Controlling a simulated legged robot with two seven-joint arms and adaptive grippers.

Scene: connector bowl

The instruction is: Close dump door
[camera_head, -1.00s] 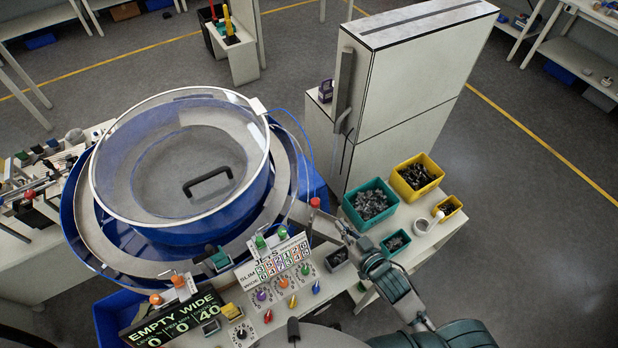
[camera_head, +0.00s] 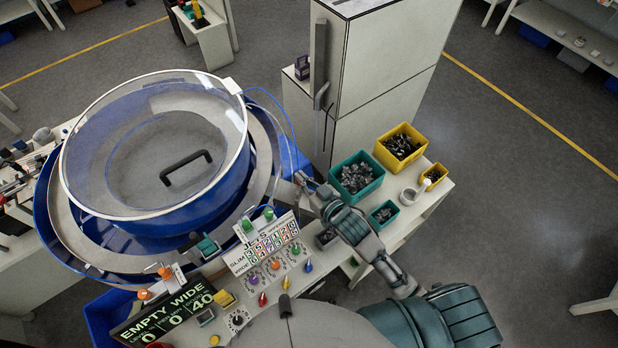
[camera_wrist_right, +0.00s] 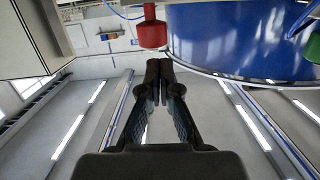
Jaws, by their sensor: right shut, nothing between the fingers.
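The bowl feeder has a blue bowl (camera_head: 215,197) with a clear lid (camera_head: 150,150) and a black lid handle (camera_head: 187,167). A grey metal piece (camera_head: 284,192) sticks out at its right rim, perhaps the dump door; I cannot tell whether it is open or shut. My right gripper (camera_head: 303,180) is close beside this piece, right of the bowl. In the right wrist view my right gripper (camera_wrist_right: 162,72) is shut and empty, with a red knob (camera_wrist_right: 152,32) just beyond its fingertips. Contact with the knob is unclear. My left gripper is out of view.
A control panel (camera_head: 265,255) with coloured knobs stands in front of the bowl. Teal bins (camera_head: 357,193) and yellow bins (camera_head: 400,158) of small parts sit right of my arm. A tall pale cabinet (camera_head: 370,70) stands behind. Open floor lies at the right.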

